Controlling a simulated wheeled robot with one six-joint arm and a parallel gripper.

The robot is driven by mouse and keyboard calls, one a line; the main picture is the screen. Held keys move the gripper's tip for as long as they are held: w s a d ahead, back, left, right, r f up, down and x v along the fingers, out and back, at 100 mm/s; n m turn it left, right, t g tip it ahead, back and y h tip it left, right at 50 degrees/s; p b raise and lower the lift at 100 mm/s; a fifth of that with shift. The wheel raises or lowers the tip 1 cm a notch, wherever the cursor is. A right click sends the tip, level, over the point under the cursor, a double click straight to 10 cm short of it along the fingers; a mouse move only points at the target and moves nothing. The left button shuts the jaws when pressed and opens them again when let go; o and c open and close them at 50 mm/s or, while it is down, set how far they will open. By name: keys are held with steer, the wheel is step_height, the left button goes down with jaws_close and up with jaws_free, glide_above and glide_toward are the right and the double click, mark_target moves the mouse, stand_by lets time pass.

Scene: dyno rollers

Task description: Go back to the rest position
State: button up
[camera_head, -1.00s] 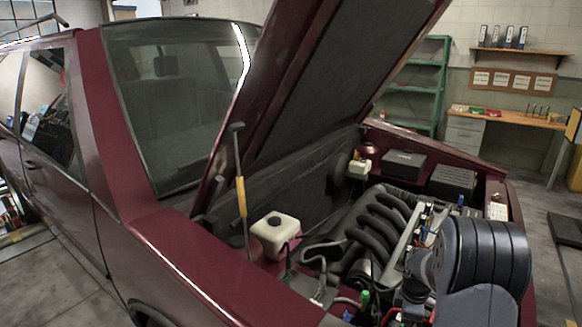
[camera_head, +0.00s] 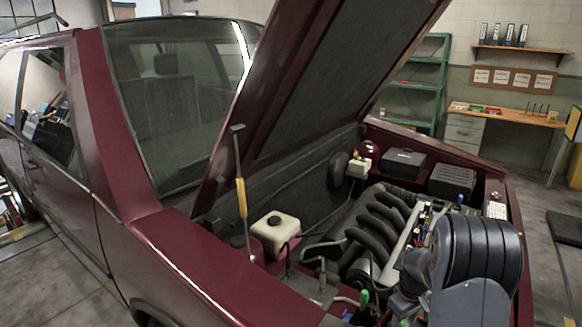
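The dark grey, ribbed joint of my arm (camera_head: 478,258) stands at the lower right, in front of the open engine bay of a dark red car (camera_head: 230,275). A grey arm link continues below the joint and out of the frame. I cannot make out my gripper's fingers, so I cannot see whether they are open or hold anything. The engine (camera_head: 385,225) has thick black intake pipes and is partly covered by my arm.
The raised hood (camera_head: 325,90) leans over the bay, with a prop with a yellow sleeve (camera_head: 241,197) at its left. A white reservoir (camera_head: 276,230) sits beside the engine. A green shelf (camera_head: 415,88) and a workbench (camera_head: 510,115) stand behind. Floor shows at the right.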

steer(key=m+p, duration=0.1)
steer(key=m, duration=0.5)
steer(key=m+p, duration=0.2)
steer(key=m, duration=0.3)
steer(key=shift+m, duration=0.3)
stand_by(0.4)
